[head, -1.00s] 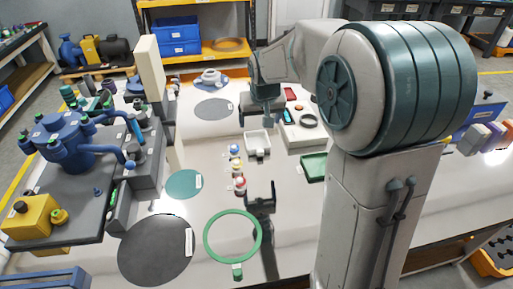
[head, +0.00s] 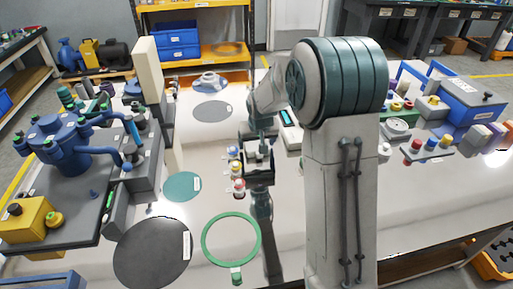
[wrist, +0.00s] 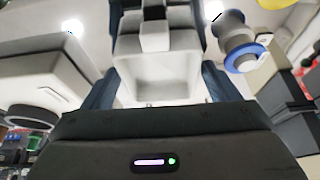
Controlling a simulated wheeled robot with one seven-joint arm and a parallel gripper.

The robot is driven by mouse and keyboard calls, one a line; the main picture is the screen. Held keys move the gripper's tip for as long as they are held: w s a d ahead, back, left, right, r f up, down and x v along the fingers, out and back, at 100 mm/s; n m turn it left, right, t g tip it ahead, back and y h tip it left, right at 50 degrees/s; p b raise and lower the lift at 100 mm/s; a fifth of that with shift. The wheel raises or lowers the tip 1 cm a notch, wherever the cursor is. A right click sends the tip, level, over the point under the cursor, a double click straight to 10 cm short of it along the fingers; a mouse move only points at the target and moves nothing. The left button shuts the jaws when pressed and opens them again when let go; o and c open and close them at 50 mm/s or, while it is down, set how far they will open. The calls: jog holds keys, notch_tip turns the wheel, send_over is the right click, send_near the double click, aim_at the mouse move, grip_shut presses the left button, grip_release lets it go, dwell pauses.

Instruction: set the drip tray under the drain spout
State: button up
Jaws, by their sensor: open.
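The drip tray, a small light-grey open box (wrist: 160,82), lies between the two dark blue fingers of my gripper (wrist: 158,60) in the wrist view. The gripper is open, with a finger along each side of the tray; I cannot tell whether they touch it. In the head view my gripper (head: 257,165) is low over the table and hides most of the tray. The blue rig (head: 75,145) on the left has a blue pipe end (head: 130,165) that looks like the drain spout. A teal disc (head: 183,186) lies on the table to its right.
Small bottles with coloured caps (head: 237,172) stand close to the left of my gripper. A green ring (head: 206,240) and a dark disc (head: 150,255) lie flat in front. Table between teal disc and bottles looks clear.

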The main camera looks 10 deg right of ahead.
jog(key=c, duration=0.8)
jog(key=shift+c, duration=0.2)
